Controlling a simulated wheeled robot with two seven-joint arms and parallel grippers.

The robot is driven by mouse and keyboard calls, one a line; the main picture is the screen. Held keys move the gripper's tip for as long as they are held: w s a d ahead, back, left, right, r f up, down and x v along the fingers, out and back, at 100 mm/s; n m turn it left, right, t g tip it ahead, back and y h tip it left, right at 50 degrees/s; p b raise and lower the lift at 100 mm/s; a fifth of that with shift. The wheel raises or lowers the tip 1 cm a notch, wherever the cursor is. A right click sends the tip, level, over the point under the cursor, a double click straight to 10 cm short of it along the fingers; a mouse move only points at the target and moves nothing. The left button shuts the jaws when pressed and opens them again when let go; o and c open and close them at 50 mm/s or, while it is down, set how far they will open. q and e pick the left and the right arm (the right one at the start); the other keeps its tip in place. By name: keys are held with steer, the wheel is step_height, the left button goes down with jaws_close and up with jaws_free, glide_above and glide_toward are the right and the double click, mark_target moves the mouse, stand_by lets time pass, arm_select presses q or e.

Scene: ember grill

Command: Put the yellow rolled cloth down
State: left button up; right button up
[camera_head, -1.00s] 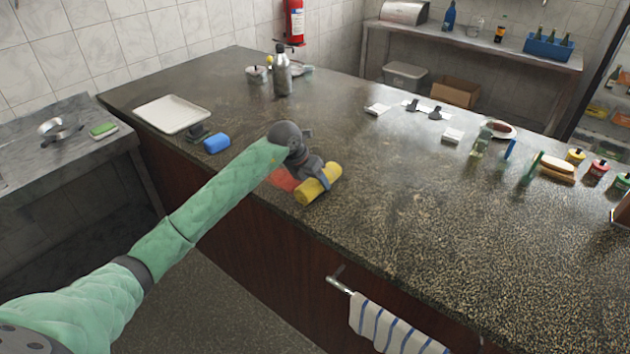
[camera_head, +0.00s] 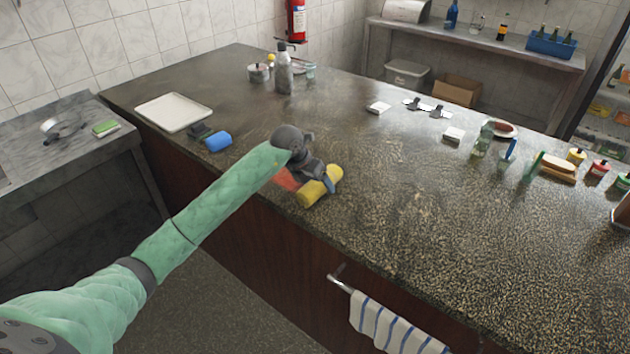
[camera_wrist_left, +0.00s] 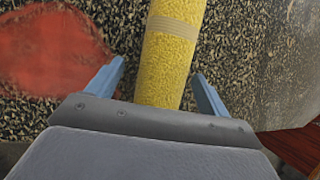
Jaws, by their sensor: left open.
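The yellow rolled cloth (camera_head: 316,190) lies on the dark speckled counter near its front edge. In the left wrist view the yellow rolled cloth (camera_wrist_left: 172,50) runs between the two spread blue fingers, with a gap on each side. My left gripper (camera_head: 326,180) is over the cloth; in the wrist view its fingertips (camera_wrist_left: 158,72) stand apart on either side of it. A red flat patch (camera_head: 287,180) lies just left of the cloth and also shows in the wrist view (camera_wrist_left: 55,50). My right gripper is not in view.
A blue roll (camera_head: 218,141) and a white tray (camera_head: 173,112) are farther left on the counter (camera_head: 400,220). A metal bottle (camera_head: 284,75) stands at the back. Bottles and brushes stand at the right. The counter right of the cloth is clear.

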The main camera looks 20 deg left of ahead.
arm_select(q)
steer(key=shift+r, duration=0.1)
steer(key=b+v, duration=0.4)
steer(key=v, duration=0.6)
steer(key=shift+a+r, duration=0.15)
steer(key=shift+r, duration=0.1)
steer(key=shift+s+a+r, duration=0.2)
steer(key=shift+s+r, duration=0.05)
steer(key=shift+r, duration=0.35)
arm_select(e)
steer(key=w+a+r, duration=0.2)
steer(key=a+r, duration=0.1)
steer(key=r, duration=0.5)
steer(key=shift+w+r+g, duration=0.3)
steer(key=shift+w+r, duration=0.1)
